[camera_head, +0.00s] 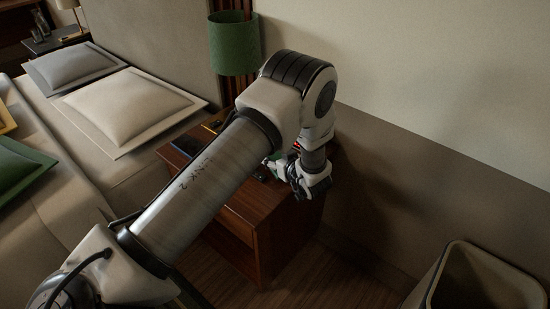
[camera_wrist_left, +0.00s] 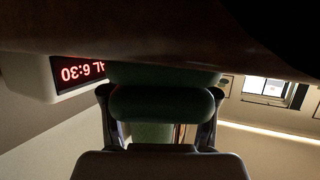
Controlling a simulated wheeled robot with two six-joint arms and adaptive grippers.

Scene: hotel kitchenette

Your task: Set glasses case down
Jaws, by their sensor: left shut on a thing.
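My left gripper (camera_head: 302,186) reaches down over the right part of the wooden nightstand (camera_head: 262,222). In the left wrist view, its two fingers (camera_wrist_left: 160,112) are shut on a dark green rounded thing (camera_wrist_left: 160,102), which looks like the glasses case. In that view the case lies close to the brown surface across the top of the picture; I cannot tell whether it touches. In the head view the case is mostly hidden by my arm and gripper, with only small green patches beside the fingers. My right gripper is in neither view.
A digital clock (camera_wrist_left: 82,72) with red digits stands close to the gripper, upside down in the wrist view. A green lampshade (camera_head: 234,43) rises behind the nightstand. A dark flat item (camera_head: 186,147) lies at its left. The bed is left; a bin (camera_head: 480,278) is lower right.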

